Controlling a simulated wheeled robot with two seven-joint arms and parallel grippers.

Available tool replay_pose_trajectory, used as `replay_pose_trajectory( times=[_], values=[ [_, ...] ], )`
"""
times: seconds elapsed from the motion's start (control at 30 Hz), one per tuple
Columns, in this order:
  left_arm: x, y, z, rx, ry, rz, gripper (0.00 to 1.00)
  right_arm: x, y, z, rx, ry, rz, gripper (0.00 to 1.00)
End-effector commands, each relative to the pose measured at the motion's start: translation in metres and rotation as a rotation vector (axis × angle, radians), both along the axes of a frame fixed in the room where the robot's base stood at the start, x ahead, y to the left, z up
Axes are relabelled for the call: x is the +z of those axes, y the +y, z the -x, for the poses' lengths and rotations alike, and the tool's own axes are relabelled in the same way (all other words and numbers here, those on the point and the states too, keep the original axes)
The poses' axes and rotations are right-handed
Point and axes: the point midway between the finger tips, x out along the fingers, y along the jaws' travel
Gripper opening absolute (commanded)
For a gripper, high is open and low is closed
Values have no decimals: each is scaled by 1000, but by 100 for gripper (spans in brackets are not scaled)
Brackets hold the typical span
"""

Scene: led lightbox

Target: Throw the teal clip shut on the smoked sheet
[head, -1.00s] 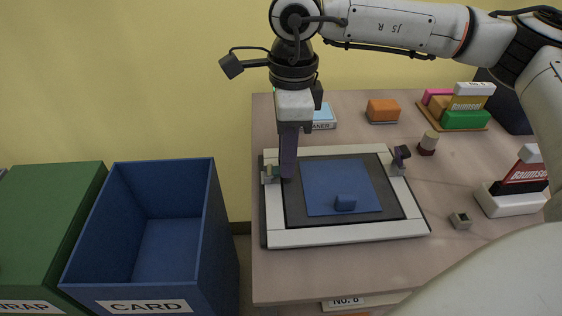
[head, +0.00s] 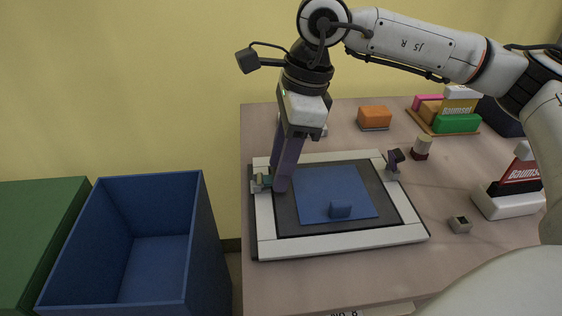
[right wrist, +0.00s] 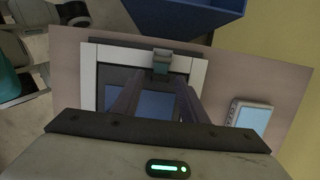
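The light box (head: 340,237) has a white frame on the table. A dark smoked sheet (head: 287,219) lies in it, with a blue sheet (head: 340,185) and a small blue block (head: 341,209) on top. The teal clip (head: 262,181) is on the frame's left edge; its lever is partly hidden, so I cannot tell its angle. It also shows in the right wrist view (right wrist: 161,62). My right gripper (head: 275,180) points down beside the clip, its fingers apart, with nothing visibly held. A purple clip (head: 395,158) stands up on the right edge. My left gripper is out of view.
A blue bin (head: 190,240) and a green bin (head: 45,225) stand left of the table. An orange block (head: 375,117), a small round-topped piece (head: 421,147), a small grey cube (head: 459,224) and a white labelled holder (head: 505,203) lie behind and right of the box.

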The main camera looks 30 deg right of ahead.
Motion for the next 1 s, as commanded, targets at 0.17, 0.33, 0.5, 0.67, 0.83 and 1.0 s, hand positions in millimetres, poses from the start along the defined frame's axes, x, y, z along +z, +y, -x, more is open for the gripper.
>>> replay_pose_trajectory(
  times=[0.17,0.33,0.5,0.67,0.83,1.0],
  values=[
    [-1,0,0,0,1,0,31,0,0,0,0,1,0,42],
    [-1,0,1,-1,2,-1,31,2,0,0,0,0,1,42],
    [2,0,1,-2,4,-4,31,25,-4,2,-1,-1,-1,42],
    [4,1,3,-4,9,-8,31,57,-11,5,0,-2,0,42],
    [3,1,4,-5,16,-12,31,85,-16,8,0,-1,0,42],
    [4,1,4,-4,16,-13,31,99,-19,9,0,1,0,42]
  ],
)
